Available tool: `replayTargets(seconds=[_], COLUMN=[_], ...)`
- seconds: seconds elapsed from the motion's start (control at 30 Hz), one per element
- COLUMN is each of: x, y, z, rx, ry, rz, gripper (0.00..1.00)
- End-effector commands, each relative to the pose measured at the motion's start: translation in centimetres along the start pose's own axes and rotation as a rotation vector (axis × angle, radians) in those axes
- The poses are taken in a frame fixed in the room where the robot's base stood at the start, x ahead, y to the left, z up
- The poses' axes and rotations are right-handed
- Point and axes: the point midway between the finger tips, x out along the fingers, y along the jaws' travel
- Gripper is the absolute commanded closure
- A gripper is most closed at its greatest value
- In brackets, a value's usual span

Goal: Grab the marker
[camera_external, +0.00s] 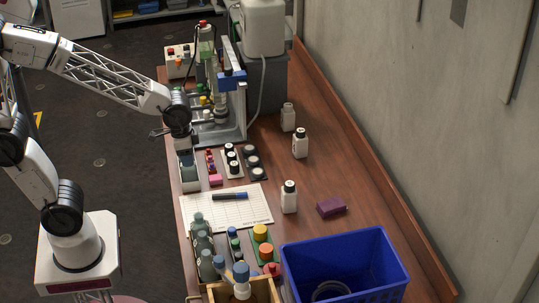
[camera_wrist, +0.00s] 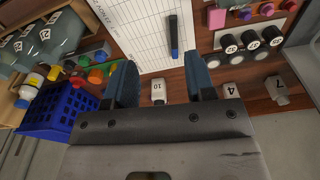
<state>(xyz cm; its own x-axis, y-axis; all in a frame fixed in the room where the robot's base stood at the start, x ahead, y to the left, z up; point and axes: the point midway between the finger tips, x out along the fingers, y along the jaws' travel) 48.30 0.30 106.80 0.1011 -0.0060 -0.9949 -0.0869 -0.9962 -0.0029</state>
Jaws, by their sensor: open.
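The marker (camera_external: 230,196) is dark with a blue end and lies flat on a white gridded sheet (camera_external: 255,209) on the wooden bench. In the wrist view the marker (camera_wrist: 174,37) lies beyond my fingertips, on the sheet's right part. My gripper (camera_wrist: 161,80) is open, with its two blue-grey fingers apart and nothing held. In the external view my arm's end is over the bench's left edge, above and to the left of the marker; the fingers are small there.
A blue bin (camera_external: 345,262) and a wooden box (camera_external: 262,290) with bottles stand at the near end. White bottles (camera_external: 289,197) and a purple block (camera_external: 331,207) are to the right. Black-capped vials (camera_external: 233,161) and a tall apparatus (camera_external: 220,110) stand beyond the sheet.

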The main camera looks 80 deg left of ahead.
Motion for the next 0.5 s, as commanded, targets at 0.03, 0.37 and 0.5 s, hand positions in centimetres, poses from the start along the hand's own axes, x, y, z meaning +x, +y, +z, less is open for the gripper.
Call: replayTargets(seconds=[0.03, 0.37, 0.5], x=[1.0, 7.4, 10.0], y=[-0.2, -1.1, -1.4], z=[-0.9, -6.3, -8.1], rx=[0.003, 0.03, 0.041], ry=[-0.012, -0.066, -0.083], rz=[0.001, 0.006, 0.009], gripper=[0.5, 0.5, 0.5])
